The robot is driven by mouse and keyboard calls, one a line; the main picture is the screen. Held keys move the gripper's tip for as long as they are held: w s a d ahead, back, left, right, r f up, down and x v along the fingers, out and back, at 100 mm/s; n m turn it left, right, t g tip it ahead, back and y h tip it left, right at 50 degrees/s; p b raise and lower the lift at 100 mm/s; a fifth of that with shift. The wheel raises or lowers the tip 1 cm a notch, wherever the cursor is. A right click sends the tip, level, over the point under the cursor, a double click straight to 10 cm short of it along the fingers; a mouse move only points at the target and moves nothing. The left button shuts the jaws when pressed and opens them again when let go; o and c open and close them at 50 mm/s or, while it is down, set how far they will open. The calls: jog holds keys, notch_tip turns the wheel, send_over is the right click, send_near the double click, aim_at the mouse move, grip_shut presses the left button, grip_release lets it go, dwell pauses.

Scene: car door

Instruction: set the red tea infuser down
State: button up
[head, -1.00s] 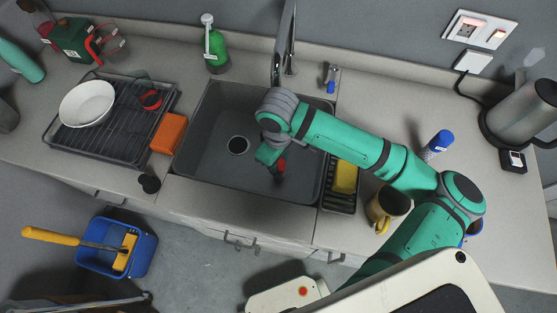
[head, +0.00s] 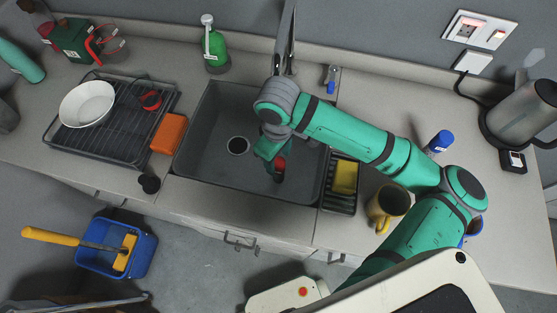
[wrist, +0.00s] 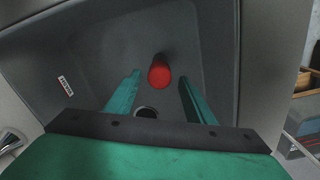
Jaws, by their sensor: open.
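The red tea infuser shows as a small red cylinder (wrist: 159,72) in the wrist view, within the grey sink (wrist: 100,45). In the head view it is a small red patch (head: 281,162) beside my gripper (head: 269,152), over the right part of the sink basin. My gripper (wrist: 159,78) is open, with one green finger on each side of the infuser in the wrist view. Gaps show between the infuser and both fingers. The infuser's underside is hidden, and whether it touches the sink floor is hard to tell.
A black caddy with a yellow sponge (head: 345,177) is at the sink's right edge. The tap (head: 284,40) rises behind the sink. A drying rack (head: 125,140) with a white bowl (head: 87,103) and an orange block (head: 168,133) are left. A yellow mug (head: 388,205) stands right.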

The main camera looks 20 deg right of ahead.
notch_tip(320, 180, up, 9)
dwell(0.3)
dwell(0.4)
